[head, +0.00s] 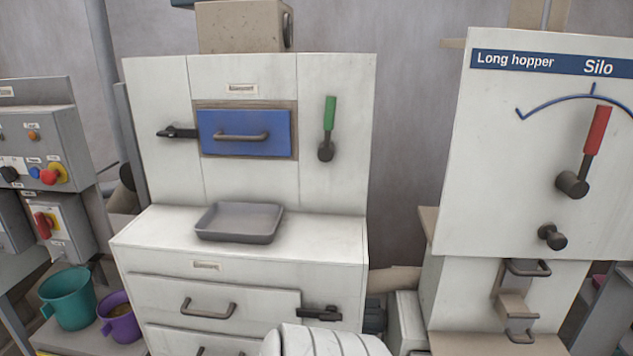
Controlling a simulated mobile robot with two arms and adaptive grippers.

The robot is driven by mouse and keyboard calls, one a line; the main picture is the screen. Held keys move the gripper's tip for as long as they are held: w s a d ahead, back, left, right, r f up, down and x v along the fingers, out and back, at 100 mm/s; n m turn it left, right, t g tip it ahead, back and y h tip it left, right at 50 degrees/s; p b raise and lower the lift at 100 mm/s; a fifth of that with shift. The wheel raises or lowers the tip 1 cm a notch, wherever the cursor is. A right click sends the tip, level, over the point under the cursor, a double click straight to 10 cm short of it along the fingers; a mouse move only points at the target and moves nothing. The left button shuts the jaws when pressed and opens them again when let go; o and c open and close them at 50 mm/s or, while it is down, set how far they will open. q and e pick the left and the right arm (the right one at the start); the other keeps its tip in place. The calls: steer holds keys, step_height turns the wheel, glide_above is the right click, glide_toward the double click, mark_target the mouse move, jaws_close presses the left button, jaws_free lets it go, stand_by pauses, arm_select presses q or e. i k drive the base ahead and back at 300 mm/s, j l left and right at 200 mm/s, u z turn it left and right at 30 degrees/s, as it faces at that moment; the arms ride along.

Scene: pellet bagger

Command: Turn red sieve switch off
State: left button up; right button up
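A red rotary switch (43,225) sits on a yellow plate on the lower grey box at the left edge of the head view. Its handle appears roughly upright, slightly tilted, and the label is too small to read. Above it, on the upper grey panel (45,130), is a red mushroom-shaped button (50,175) on a yellow base, beside a blue button (34,172) and a black knob (9,174). I cannot tell from the labels which one is the sieve switch. Neither of my grippers is in view.
A white cabinet (240,285) with a grey tray (240,222), blue drawer (245,133) and green lever (330,115) stands centre. The silo (500,150) with a red lever (597,130) is right. Teal (70,300) and purple (119,317) mugs stand below the switch boxes.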

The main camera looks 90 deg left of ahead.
mark_target(45, 224)
steer(key=u, duration=4.3)
steer(key=i+j, duration=0.15)
steer(key=j, duration=0.2)
steer(key=i+j+z, duration=0.15)
steer(key=j, duration=0.15)
steer(key=i+j, duration=0.1)
steer(key=j, duration=0.25)
